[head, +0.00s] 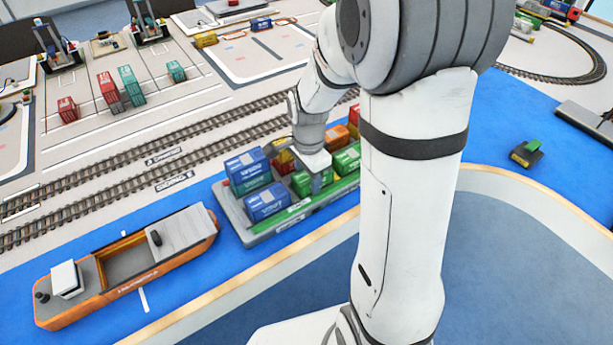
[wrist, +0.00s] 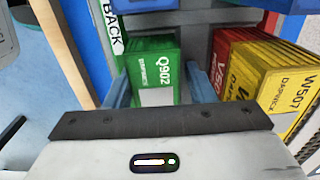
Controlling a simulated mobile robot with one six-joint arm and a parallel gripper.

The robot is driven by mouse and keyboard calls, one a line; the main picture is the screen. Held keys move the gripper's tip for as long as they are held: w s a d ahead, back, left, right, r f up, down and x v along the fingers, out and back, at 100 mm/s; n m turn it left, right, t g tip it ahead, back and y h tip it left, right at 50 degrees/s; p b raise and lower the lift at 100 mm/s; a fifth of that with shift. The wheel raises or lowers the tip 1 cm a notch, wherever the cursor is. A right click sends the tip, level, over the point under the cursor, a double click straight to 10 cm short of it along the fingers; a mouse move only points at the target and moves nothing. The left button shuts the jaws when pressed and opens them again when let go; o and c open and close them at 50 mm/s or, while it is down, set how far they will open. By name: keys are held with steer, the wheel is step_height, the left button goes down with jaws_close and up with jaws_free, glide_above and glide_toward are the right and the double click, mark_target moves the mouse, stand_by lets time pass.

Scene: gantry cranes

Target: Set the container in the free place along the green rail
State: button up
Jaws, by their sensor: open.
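My gripper (head: 314,184) is low over the grey barge, its jaws open. A green container (head: 300,183) shows beside my gripper in the head view. The green rail (head: 338,192) runs along the near edge of the barge deck, partly hidden behind my arm. A white label reading BACK (wrist: 113,32) lies left of the container in the wrist view.
Blue containers (head: 267,201) stand at the barge's left end. A red container (wrist: 228,62) and a yellow container W507 (wrist: 272,85) stand right of the green one. An orange boat (head: 130,262) floats left of the barge. Rail tracks (head: 150,165) lie behind.

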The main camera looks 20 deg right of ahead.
steer(key=shift+s+f, duration=0.5)
steer(key=shift+f, duration=0.05)
steer(key=shift+w+d+r+p, duration=0.1)
steer(key=shift+r+p, duration=0.4)
steer(key=shift+r, duration=0.1)
step_height(320, 180, up, 12)
steer(key=p, duration=0.1)
steer(key=s+r+n+t, duration=0.2)
steer(key=s+n, duration=1.1)
steer(key=n, duration=0.1)
steer(key=shift+s+a, duration=0.15)
steer(key=shift+a, duration=0.05)
steer(key=shift+r, duration=0.15)
